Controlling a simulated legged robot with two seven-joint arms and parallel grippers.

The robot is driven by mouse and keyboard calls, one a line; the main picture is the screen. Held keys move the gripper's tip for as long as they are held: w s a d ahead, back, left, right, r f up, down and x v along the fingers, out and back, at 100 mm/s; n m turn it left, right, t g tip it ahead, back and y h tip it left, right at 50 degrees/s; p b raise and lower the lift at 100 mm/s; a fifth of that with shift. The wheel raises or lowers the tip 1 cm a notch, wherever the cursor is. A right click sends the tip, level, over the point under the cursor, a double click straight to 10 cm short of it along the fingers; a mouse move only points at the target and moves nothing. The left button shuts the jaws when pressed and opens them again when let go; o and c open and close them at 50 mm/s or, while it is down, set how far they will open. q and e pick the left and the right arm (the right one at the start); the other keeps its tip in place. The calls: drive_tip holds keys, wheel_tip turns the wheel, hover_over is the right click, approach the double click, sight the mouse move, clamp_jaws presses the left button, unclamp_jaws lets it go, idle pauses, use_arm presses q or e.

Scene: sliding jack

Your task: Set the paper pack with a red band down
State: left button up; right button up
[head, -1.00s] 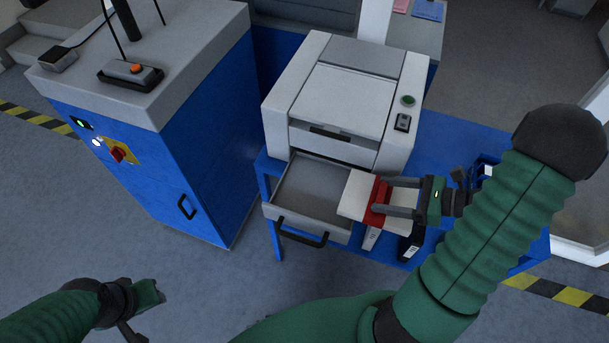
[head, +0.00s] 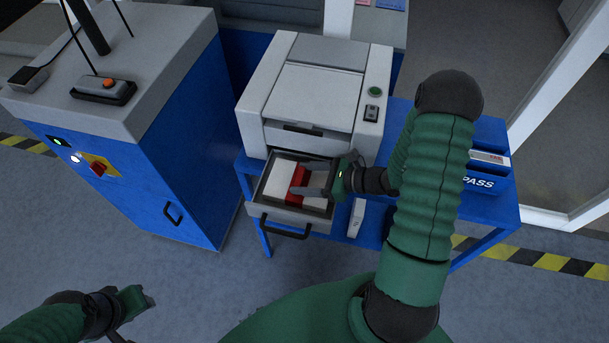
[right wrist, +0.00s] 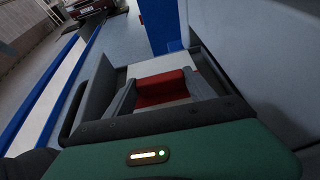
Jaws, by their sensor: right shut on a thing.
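The paper pack (head: 284,177) is white with a red band around its middle. It lies level within the outline of the open grey drawer (head: 291,214) of the printer-like machine; I cannot tell whether it touches the drawer floor. My right gripper (head: 301,183) is shut on the pack at its red band, coming in from the right. In the right wrist view the two fingers flank the red band (right wrist: 160,90), with the drawer walls around it. My left gripper (head: 135,305) is at the lower left, away from the pack; its fingers are not clear enough to judge.
The white machine (head: 318,85) stands on a blue table (head: 470,226) behind the drawer. A blue cabinet (head: 150,180) with a grey top stands at the left. A blue tray marked PASS (head: 487,183) is at the table's right. A white handheld item (head: 356,218) lies beside the drawer.

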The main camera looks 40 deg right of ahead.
drive_tip(key=shift+w+f, duration=0.1)
drive_tip(key=shift+f, duration=0.05)
drive_tip(key=o, duration=1.4)
drive_tip(key=shift+w, duration=0.1)
drive_tip(key=o, duration=0.4)
drive_tip(key=shift+a, duration=0.2)
drive_tip(key=shift+s+d, duration=0.3)
drive_tip(key=b+v, duration=0.2)
drive_tip(key=v, duration=0.9)
drive_tip(key=shift+s+r, duration=0.15)
drive_tip(key=shift+r, duration=0.1)
